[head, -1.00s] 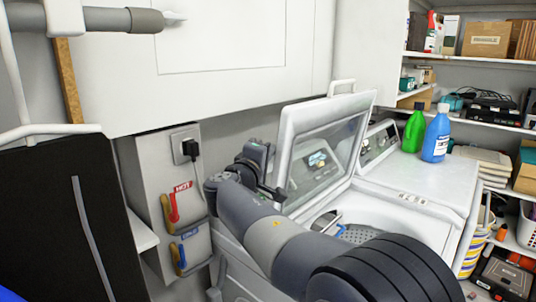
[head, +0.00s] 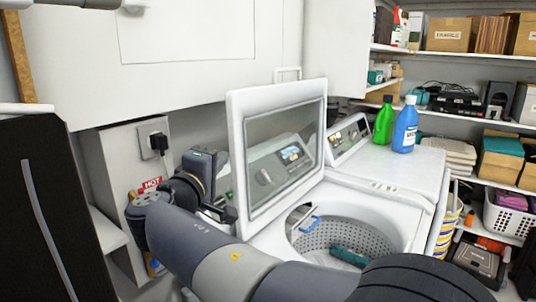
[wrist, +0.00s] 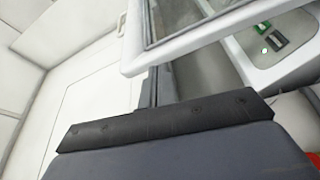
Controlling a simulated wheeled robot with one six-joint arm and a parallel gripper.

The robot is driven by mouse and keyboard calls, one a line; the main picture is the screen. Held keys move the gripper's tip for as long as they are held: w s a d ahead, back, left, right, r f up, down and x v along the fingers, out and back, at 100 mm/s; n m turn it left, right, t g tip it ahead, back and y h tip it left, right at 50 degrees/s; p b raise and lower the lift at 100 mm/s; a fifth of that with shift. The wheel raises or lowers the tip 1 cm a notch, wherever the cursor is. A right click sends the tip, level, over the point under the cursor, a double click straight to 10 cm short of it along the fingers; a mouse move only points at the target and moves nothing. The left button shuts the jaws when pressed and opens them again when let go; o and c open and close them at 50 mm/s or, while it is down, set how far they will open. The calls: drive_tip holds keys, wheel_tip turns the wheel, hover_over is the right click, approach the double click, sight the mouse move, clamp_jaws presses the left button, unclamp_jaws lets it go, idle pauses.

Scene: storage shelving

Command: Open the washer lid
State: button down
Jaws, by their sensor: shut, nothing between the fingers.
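The washer (head: 392,200) is a white top-loader. Its lid (head: 236,130), a white frame around a glass panel, stands raised and nearly upright over the left side of the opening. The perforated drum shows below it, with a blue part at its rim and a teal item inside. My gripper (head: 230,214) is shut and empty, close to the lid's lower left edge. In the wrist view my gripper (wrist: 153,88) points at the lid's white edge (wrist: 190,48); whether they touch I cannot tell. My arm hides the washer's front left.
A green bottle (head: 384,120) and a blue bottle (head: 405,125) stand on the washer's back right. White cabinets (head: 190,70) hang above. Shelves with boxes and a white basket (head: 508,216) are at right. A wall box with a plug (head: 157,142) is at left.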

sight(238, 143)
drive_tip(key=p+x, duration=0.3)
drive_tip(key=x, duration=0.7)
drive_tip(key=shift+w+r, duration=0.15)
drive_tip(key=shift+w, duration=0.45)
drive_tip(key=shift+a+p, duration=0.2)
drive_tip(key=shift+p, duration=0.3)
drive_tip(key=shift+f, duration=0.2)
